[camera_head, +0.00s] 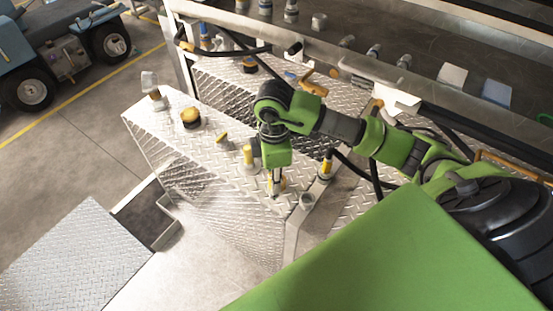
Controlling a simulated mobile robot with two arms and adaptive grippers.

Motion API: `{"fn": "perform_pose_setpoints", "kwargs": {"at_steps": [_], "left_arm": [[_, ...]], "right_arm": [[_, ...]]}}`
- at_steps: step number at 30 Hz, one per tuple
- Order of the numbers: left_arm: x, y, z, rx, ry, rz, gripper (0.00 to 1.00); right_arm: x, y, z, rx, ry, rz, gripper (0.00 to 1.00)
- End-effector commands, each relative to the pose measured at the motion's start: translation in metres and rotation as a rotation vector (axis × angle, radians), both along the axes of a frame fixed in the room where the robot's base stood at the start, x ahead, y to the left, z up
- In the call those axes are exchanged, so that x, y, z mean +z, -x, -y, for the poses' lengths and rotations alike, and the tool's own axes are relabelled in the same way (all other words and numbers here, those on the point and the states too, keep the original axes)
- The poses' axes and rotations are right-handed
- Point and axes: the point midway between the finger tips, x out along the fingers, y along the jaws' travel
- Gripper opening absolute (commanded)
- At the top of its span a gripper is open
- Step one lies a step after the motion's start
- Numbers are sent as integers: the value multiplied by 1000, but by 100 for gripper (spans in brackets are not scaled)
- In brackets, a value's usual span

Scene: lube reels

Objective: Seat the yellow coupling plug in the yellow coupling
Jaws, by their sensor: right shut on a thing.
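My right gripper (275,186) points straight down at the edge of the tread-plate cabinet top. It is shut on a small yellow piece (283,183), which looks like the yellow coupling plug; the fingers hide much of it. I cannot tell whether the piece touches the metal below. To its right, a yellow-collared fitting (326,166) stands upright on a metal ledge beside a black hose; it may be the yellow coupling. It is apart from my gripper. My left gripper is not in view.
Yellow-topped fittings (248,153) and (222,138) a yellow one stand left of the gripper. A yellow-black knob (191,117) and a grey post fitting (150,84) are farther left. Black hoses (374,178) run close by on the right. A green panel (390,260) fills the foreground.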

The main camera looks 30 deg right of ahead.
Motion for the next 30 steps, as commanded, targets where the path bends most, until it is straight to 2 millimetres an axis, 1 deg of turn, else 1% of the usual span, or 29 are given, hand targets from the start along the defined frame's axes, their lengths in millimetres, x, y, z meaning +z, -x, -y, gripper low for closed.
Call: {"fn": "perform_pose_setpoints", "kwargs": {"at_steps": [1, 5, 8, 9, 12, 16, 23, 25, 27, 30], "left_arm": [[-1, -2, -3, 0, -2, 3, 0], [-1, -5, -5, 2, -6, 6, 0], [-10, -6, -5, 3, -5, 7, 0], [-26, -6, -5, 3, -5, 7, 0], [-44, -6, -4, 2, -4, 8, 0], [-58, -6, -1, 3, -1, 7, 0], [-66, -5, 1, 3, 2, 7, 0], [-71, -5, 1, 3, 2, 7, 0], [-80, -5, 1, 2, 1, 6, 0], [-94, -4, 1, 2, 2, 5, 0]], "right_arm": [[-6, -10, 9, -7, 2, 0, 0], [-20, -35, 31, -7, 2, -1, 0], [-34, -54, 46, -6, 1, 1, 0], [-48, -57, 48, -2, -1, 1, 0], [-64, -67, 56, -2, 0, 2, 0], [-76, -76, 64, -1, -1, 3, 0], [-81, -83, 70, 0, 0, 2, 0], [-86, -85, 72, -1, 0, 2, 0], [-93, -88, 75, 0, -1, 1, 0], [-111, -87, 74, 1, -1, 0, 0]]}}
